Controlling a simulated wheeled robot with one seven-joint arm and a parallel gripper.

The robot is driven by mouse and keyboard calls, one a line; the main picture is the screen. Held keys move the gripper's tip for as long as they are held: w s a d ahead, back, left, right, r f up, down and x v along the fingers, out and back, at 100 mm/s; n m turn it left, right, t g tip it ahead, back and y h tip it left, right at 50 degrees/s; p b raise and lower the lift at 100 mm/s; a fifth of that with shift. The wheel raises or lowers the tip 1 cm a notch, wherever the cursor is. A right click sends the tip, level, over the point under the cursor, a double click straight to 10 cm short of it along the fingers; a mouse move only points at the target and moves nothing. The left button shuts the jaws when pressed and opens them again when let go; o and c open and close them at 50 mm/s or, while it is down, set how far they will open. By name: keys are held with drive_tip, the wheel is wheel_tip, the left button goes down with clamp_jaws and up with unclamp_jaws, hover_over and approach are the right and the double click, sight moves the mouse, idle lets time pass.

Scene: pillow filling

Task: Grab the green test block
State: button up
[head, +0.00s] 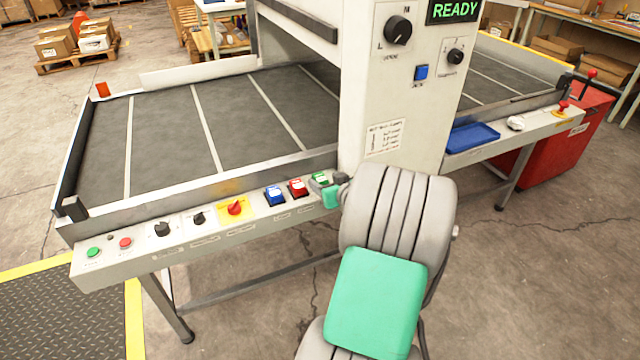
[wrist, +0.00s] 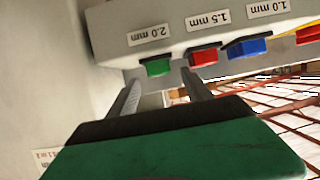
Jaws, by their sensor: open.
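The green test block (head: 320,179) sits at the right end of the row of blocks on the machine's front ledge, partly hidden by my arm's end. In the wrist view the green test block (wrist: 157,68) is under the "2.0 mm" label. My gripper (wrist: 161,79) is open, with one finger toward each side of the green block and nothing between them. The block appears just beyond the fingertips; contact cannot be told. The red block (wrist: 204,57), labelled 1.5 mm, is close beside the right-hand finger. The blue block (wrist: 247,46), labelled 1.0 mm, is beyond it.
The ledge (head: 140,265) also carries knobs and buttons, with a red switch (head: 235,208) left of the blue block. The machine's tall white housing (head: 395,110) rises close behind my gripper. A blue tray (head: 472,137) lies on the right ledge. Floor in front is open.

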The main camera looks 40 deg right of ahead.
sight(320, 181)
drive_tip(key=x, duration=0.3)
drive_tip(key=shift+s, duration=0.1)
drive_tip(key=shift+c, duration=0.2)
drive_tip(key=shift+r, duration=0.1)
clamp_jaws()
